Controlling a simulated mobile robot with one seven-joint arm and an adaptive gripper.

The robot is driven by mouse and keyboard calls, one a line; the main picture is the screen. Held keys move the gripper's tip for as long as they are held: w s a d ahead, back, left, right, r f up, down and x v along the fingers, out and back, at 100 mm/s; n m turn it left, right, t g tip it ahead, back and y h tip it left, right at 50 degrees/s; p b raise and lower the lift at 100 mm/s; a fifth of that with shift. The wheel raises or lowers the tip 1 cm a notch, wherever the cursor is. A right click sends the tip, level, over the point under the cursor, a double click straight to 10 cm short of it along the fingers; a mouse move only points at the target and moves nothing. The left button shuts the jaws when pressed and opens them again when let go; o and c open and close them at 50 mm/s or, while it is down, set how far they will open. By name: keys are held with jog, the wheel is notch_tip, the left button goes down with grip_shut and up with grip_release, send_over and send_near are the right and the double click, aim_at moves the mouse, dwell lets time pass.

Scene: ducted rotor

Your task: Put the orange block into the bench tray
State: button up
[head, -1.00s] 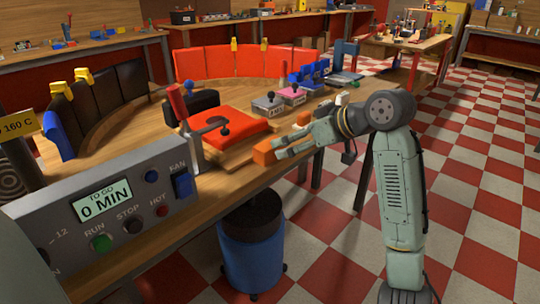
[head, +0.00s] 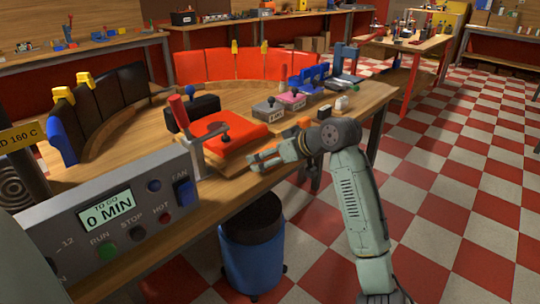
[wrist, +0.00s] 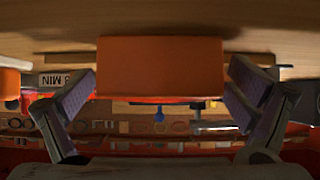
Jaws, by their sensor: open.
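In the wrist view the orange block (wrist: 160,68) fills the centre, its front face towards me, against the wooden bench top. My gripper (wrist: 163,82) is open, with one finger on each side of the block and narrow gaps showing. Another orange piece (head: 303,122) shows behind my wrist, and an orange piece (wrist: 8,83) is at the wrist view's left edge. I cannot pick out the bench tray for certain.
The red-topped press (head: 232,130) on its wooden board is just beyond the gripper. Grey and pink labelled blocks (head: 270,108) stand behind it. A control box (head: 120,215) is at front left, and a blue bin (head: 252,255) stands on the floor below.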

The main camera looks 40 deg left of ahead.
aim_at(271, 144)
jog(key=shift+c, duration=0.5)
jog(key=c, duration=1.3)
jog(key=shift+r, duration=0.1)
jog(key=shift+r, duration=0.45)
jog(key=shift+s+d+r+b, duration=0.2)
jog(key=shift+r+b, duration=0.15)
jog(key=shift+r, duration=0.25)
jog(key=shift+s+d+r+b, duration=0.15)
jog(key=shift+r+b, duration=0.2)
jog(key=shift+r, duration=0.25)
jog(key=s+d+r+b, duration=0.1)
jog(key=s+d+b, duration=0.2)
jog(key=s+d, duration=0.6)
jog(key=d, duration=0.2)
jog(key=shift+s+d+r, duration=0.3)
jog(key=shift+s, duration=0.05)
